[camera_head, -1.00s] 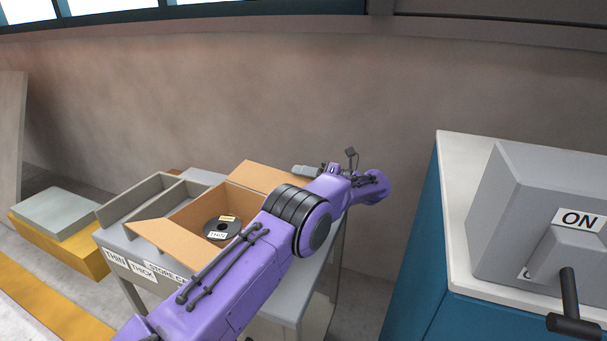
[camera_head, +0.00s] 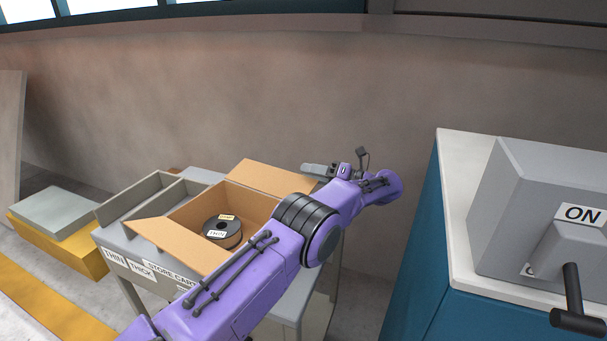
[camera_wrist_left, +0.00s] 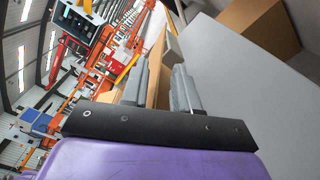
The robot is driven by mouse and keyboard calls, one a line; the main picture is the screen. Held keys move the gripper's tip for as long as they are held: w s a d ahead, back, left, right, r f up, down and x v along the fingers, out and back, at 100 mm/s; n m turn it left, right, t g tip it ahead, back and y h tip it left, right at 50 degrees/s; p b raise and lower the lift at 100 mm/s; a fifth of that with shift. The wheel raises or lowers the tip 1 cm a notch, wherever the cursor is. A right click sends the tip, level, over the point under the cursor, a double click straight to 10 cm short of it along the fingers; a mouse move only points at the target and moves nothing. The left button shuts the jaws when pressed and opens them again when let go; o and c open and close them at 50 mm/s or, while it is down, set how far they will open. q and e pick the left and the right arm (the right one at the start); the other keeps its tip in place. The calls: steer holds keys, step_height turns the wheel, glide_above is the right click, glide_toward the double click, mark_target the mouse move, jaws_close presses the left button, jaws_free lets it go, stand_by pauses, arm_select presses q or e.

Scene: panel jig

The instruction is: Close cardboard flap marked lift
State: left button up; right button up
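An open cardboard box (camera_head: 190,213) stands on a grey table. One flap (camera_head: 162,234) folds outward at its left, and another flap (camera_head: 268,178) stands out at its far side. I cannot read a lift mark on either. A black spool (camera_head: 222,232) labelled THIN lies inside. My left gripper (camera_head: 312,170) is beside the far flap's right end; whether they touch is unclear. In the left wrist view its two grey fingers (camera_wrist_left: 160,85) are apart, with a strip of cardboard (camera_wrist_left: 156,68) visible between or beyond them. My right gripper is not in view. My left arm hides the box's right side.
A grey divided tray (camera_head: 143,196) sits left of the box on the labelled table (camera_head: 115,240). A blue cabinet (camera_head: 415,250) with a grey ON switch box (camera_head: 535,210) stands at right. The wall is behind the table.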

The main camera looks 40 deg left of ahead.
arm_select(q)
steer(key=v, duration=0.4)
steer(key=shift+w+d+b, duration=0.1)
steer(key=shift+d+b, duration=0.25)
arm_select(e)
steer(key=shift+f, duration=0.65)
arm_select(q)
steer(key=m+t+b, duration=0.2)
steer(key=m+b, duration=0.1)
steer(key=m, duration=0.1)
glide_toward(296, 183)
steer(key=a, duration=0.3)
steer(key=shift+s+d+f+m+y, duration=0.2)
steer(key=shift+s+f+m+y, duration=0.1)
steer(key=shift+s, duration=0.25)
steer(key=shift+s+a, duration=0.15)
steer(key=shift+a, duration=0.05)
steer(key=a, duration=0.6)
steer(key=shift+s+a+p, duration=0.25)
steer(key=shift+a+p, duration=0.05)
steer(key=shift+p, duration=0.05)
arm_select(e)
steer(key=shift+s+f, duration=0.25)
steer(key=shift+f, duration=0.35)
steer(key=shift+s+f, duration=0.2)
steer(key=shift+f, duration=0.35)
